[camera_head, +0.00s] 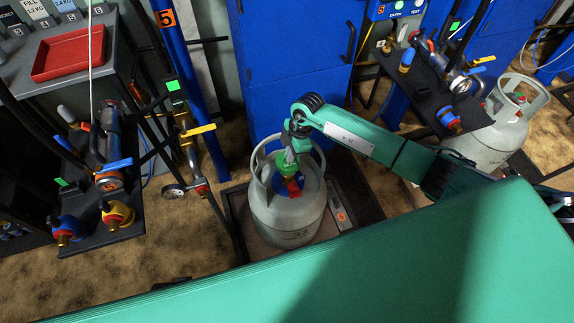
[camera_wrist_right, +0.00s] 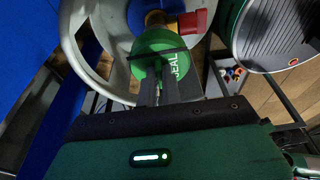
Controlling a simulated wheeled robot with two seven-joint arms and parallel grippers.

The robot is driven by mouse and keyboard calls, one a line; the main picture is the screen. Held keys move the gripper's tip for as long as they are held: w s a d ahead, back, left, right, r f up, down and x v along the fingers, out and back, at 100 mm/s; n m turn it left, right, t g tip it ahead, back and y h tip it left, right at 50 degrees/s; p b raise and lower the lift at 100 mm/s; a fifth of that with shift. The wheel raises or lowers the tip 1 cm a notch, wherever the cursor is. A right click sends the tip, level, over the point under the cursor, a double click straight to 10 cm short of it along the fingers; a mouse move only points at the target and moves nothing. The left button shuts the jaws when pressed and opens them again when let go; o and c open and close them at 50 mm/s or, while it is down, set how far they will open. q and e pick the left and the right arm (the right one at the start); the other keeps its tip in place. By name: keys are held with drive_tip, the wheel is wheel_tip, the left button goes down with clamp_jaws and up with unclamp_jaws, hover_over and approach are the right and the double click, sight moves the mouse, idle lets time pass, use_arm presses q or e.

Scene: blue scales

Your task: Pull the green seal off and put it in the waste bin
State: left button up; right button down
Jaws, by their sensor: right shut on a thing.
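The green seal (camera_wrist_right: 150,42) is a disc with a tab lettered SEAL. In the wrist view it is between the fingertips of my right gripper (camera_wrist_right: 155,80), which is shut on it. In the head view the right gripper (camera_head: 288,160) points down inside the collar of the grey gas cylinder (camera_head: 285,222), at its valve. A brass part (camera_wrist_right: 156,18) and a red part (camera_wrist_right: 193,24) of the valve show right by the seal. I cannot tell whether the seal still touches the valve. I cannot make out a waste bin. My left gripper is out of view.
The cylinder stands upright on a low dark platform with an orange 5 label (camera_head: 340,216). Hose stands with valves are at the left (camera_head: 105,215) and right (camera_head: 440,95). Another grey cylinder (camera_head: 490,140) stands at the right. A red tray (camera_head: 68,54) lies on the grey cabinet.

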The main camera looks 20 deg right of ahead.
drive_tip(key=shift+a+p+v, duration=0.25)
drive_tip(key=shift+p+v, duration=0.55)
drive_tip(key=shift+v, duration=0.15)
drive_tip(key=shift+a+p+v, duration=0.2)
drive_tip(key=shift+p+v, duration=0.65)
drive_tip(key=shift+v, duration=0.1)
drive_tip(key=shift+a+p+v, duration=0.25)
drive_tip(key=shift+p+v, duration=0.55)
drive_tip(key=shift+v, duration=0.1)
drive_tip(key=shift+r, duration=0.15)
